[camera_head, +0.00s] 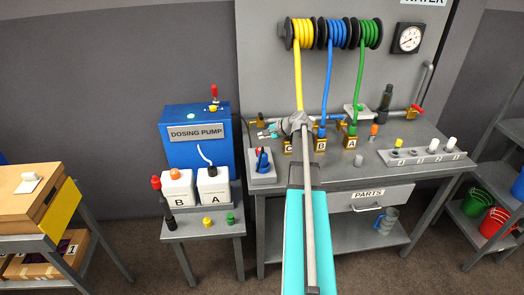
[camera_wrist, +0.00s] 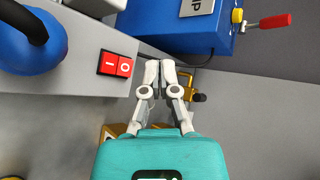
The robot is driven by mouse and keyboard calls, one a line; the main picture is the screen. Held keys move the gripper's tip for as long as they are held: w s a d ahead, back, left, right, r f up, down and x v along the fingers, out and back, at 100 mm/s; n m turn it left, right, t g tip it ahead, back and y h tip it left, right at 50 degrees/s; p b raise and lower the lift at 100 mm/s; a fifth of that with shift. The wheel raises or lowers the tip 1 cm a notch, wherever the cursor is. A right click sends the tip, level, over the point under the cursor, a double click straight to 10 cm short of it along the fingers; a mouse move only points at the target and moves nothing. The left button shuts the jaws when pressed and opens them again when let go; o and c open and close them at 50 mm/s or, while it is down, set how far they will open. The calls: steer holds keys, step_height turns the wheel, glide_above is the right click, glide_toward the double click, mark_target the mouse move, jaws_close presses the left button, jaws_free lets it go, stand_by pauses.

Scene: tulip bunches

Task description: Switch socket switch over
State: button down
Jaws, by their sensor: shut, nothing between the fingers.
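The socket box (camera_head: 262,176) is a light grey block at the left end of the workbench, with a blue plug (camera_head: 262,159) in it. In the wrist view the socket box (camera_wrist: 75,62) is at the upper left, with the big blue plug (camera_wrist: 25,45) beside the red rocker switch (camera_wrist: 115,64). The switch is marked I and O; I cannot tell which side is pressed. My gripper (camera_wrist: 160,66) is shut and empty, its pale fingertips just right of the switch and apart from it in the picture. In the head view my gripper (camera_head: 266,132) is above and behind the socket box.
The blue dosing pump (camera_head: 196,138) stands left of the workbench (camera_head: 345,178), with bottles B and A before it. Brass fittings tagged C, B and A stand right of the socket box, under yellow, blue and green hoses. A pipe with a red handle (camera_head: 416,110) is further right.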

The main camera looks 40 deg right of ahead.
mark_target(261, 149)
steer(key=shift+w+d+f+b, duration=0.2)
steer(key=shift+w+f+b, duration=0.15)
steer(key=shift+f+b, duration=0.65)
steer(key=shift+w+d+f+b, duration=0.3)
steer(key=shift+f+b, duration=0.55)
steer(key=shift+f, duration=0.2)
steer(key=shift+w+d+f+b, duration=0.15)
steer(key=shift+w+f+b, duration=0.2)
steer(key=shift+f+b, duration=0.65)
steer(key=shift+w+f, duration=0.1)
steer(key=shift+f, duration=0.1)
steer(key=shift+f, duration=0.1)
steer(key=shift+w+d+f+b, duration=0.15)
steer(key=shift+w+f+b, duration=0.15)
steer(key=shift+b, duration=0.2)
steer(key=shift+f+b, duration=0.35)
steer(key=shift+r, duration=0.1)
steer(key=shift+s+r+p, duration=0.2)
steer(key=shift+r+p, duration=0.5)
steer(key=shift+p, duration=0.1)
steer(key=shift+r, duration=0.1)
stand_by(0.3)
